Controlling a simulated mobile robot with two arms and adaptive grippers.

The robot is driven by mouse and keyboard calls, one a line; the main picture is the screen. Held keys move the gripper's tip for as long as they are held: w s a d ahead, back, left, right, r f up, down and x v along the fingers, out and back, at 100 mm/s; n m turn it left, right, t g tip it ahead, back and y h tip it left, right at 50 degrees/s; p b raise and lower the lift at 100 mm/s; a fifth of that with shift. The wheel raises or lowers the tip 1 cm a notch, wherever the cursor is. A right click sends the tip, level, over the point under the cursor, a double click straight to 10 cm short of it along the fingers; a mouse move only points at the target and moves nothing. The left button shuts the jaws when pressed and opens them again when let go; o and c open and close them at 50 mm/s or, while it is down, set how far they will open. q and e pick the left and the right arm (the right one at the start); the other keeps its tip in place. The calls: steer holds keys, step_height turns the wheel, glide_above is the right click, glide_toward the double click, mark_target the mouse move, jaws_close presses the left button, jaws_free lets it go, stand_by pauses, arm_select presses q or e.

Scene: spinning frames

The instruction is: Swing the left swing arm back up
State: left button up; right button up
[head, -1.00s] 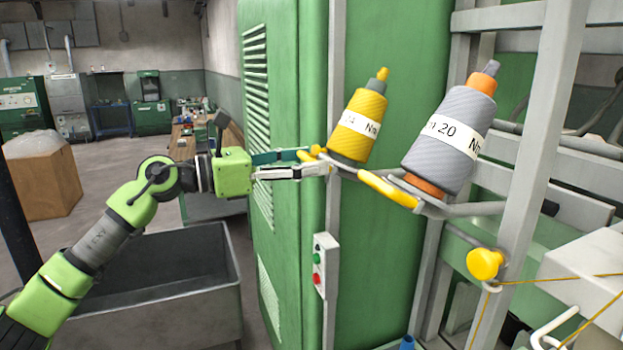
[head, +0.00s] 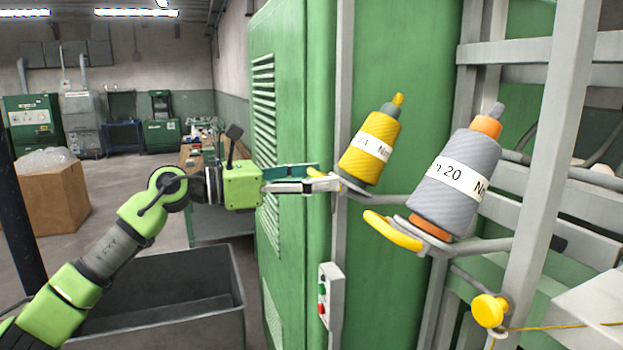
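The left swing arm carries a yellow bobbin (head: 369,148), tilted with its top to the right. Its yellow handle (head: 315,172) juts left from below the bobbin and is mostly hidden by my fingers. My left gripper (head: 325,178) comes in from the left, with one finger on each side of the handle. It looks shut on it, though the contact is partly hidden. My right gripper is not in view.
A second swing arm with a yellow handle (head: 392,231) and a grey bobbin (head: 455,186) tilts close on the right. A green cabinet (head: 290,120) stands behind my fingers. A control box (head: 330,300) is below. A grey bin (head: 170,300) stands lower left.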

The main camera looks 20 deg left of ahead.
arm_select(q)
steer(key=shift+d+r, duration=0.4)
steer(key=shift+r, duration=0.35)
steer(key=v, duration=1.2)
steer(key=shift+f, duration=0.15)
